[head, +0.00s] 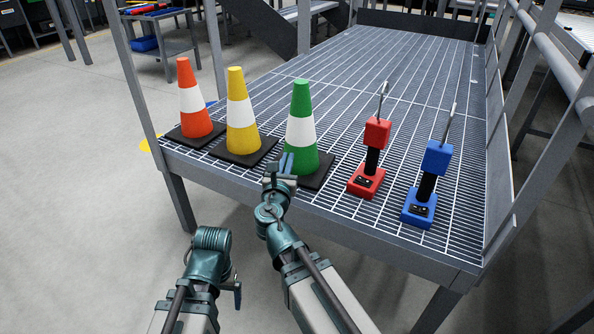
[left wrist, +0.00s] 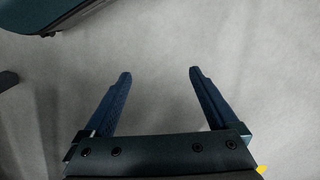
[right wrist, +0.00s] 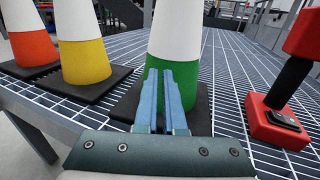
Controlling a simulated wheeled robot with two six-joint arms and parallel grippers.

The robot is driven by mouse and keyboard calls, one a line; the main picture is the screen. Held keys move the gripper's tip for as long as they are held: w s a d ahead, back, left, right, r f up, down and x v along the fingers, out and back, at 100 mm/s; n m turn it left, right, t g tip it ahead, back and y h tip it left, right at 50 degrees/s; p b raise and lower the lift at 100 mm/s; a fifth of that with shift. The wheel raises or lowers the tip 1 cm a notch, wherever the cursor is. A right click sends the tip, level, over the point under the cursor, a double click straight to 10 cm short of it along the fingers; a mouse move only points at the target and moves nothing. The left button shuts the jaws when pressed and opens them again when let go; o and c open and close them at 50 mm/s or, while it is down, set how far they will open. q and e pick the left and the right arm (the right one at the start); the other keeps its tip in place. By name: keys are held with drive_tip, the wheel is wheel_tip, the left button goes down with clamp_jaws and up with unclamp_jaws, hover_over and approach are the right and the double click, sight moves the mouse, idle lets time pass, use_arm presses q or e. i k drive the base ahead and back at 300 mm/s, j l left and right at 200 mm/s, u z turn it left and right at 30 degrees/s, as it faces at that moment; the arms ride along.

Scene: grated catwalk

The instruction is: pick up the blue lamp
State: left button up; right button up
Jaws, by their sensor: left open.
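The blue lamp (head: 438,158) stands upright near the front right of the grated platform (head: 400,85), with a blue base, black stem and thin rod on top. It is not in either wrist view. My right gripper (head: 286,163) is at the platform's front edge, in front of the green cone and left of both lamps. In the right wrist view its fingers (right wrist: 160,72) are together with nothing between them.
A red lamp (head: 377,132) stands left of the blue one. Green (head: 301,125), yellow (head: 240,115) and orange (head: 193,100) cones on dark bases line the front left. Railings (head: 530,110) edge the right side. The grating behind is clear.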

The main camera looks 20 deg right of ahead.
sight(437, 155)
drive_tip(key=i+j, duration=0.1)
drive_tip(key=j, duration=0.25)
drive_tip(key=i+j, duration=0.1)
drive_tip(key=j, duration=0.25)
drive_tip(key=i+j, duration=0.15)
drive_tip(key=j, duration=0.2)
drive_tip(key=j+z, duration=0.1)
drive_tip(key=z, duration=1.45)
